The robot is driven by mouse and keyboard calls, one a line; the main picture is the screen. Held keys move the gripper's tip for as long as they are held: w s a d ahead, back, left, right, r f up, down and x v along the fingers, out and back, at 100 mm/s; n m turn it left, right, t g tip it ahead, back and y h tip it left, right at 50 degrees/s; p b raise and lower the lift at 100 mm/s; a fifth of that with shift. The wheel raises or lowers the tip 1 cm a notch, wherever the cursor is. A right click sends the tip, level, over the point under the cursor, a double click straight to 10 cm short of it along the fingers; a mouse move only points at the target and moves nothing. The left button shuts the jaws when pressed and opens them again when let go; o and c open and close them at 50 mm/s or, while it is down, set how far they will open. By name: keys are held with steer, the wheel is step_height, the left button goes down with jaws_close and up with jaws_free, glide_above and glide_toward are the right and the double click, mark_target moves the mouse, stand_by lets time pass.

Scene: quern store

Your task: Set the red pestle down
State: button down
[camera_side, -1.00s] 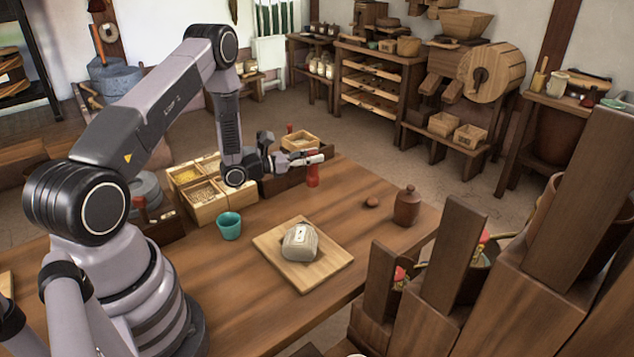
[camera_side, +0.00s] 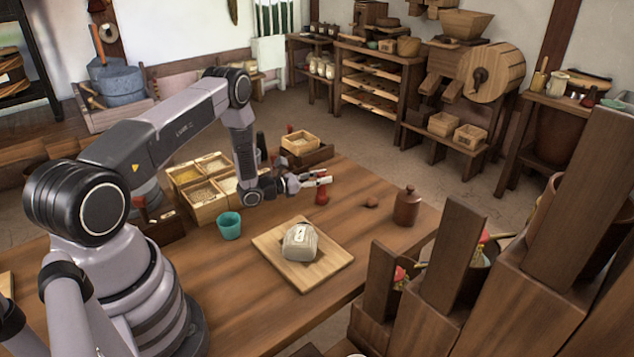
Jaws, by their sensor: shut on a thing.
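The red pestle (camera_side: 321,197) is upright in my gripper (camera_side: 318,181), near the back of the wooden table. My gripper is shut on its upper part and reaches in level from the left. The pestle's lower end is at or very close to the table top; I cannot tell whether it touches.
A teal cup (camera_side: 229,226) and grain boxes (camera_side: 206,190) stand to the left. A brown jar (camera_side: 407,206) and a small brown lid (camera_side: 371,202) are to the right. Bare table (camera_side: 345,215) surrounds the pestle.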

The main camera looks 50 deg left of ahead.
steer(key=c, duration=0.9)
jaws_free()
steer(key=shift+o, duration=0.2)
